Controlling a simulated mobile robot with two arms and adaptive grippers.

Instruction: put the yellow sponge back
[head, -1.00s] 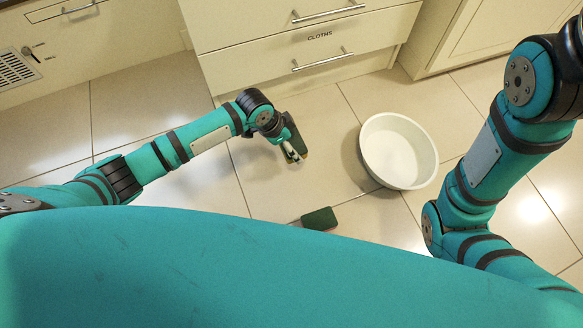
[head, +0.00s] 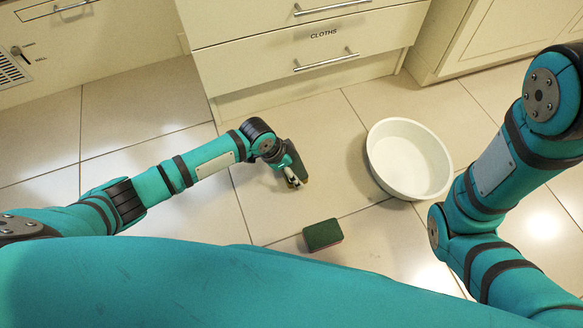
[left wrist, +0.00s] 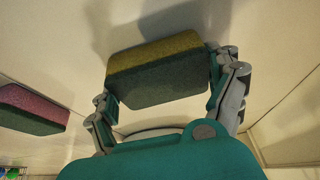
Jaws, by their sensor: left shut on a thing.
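The yellow sponge (left wrist: 150,56) has a dark green scouring side and sits between the two fingers of my left gripper (left wrist: 165,85) in the left wrist view. The fingers press on its two ends. In the head view my left gripper (head: 294,178) is over the tiled floor, left of the white basin, and the sponge is mostly hidden by it. My right arm shows at the right of the head view, but its gripper is out of view.
A second sponge, pink-red with a green top (head: 322,234), lies on the floor; it also shows in the left wrist view (left wrist: 34,108). A white basin (head: 409,158) stands to the right. A drawer labelled CLOTHS (head: 300,60) is shut behind. Floor tiles at left are clear.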

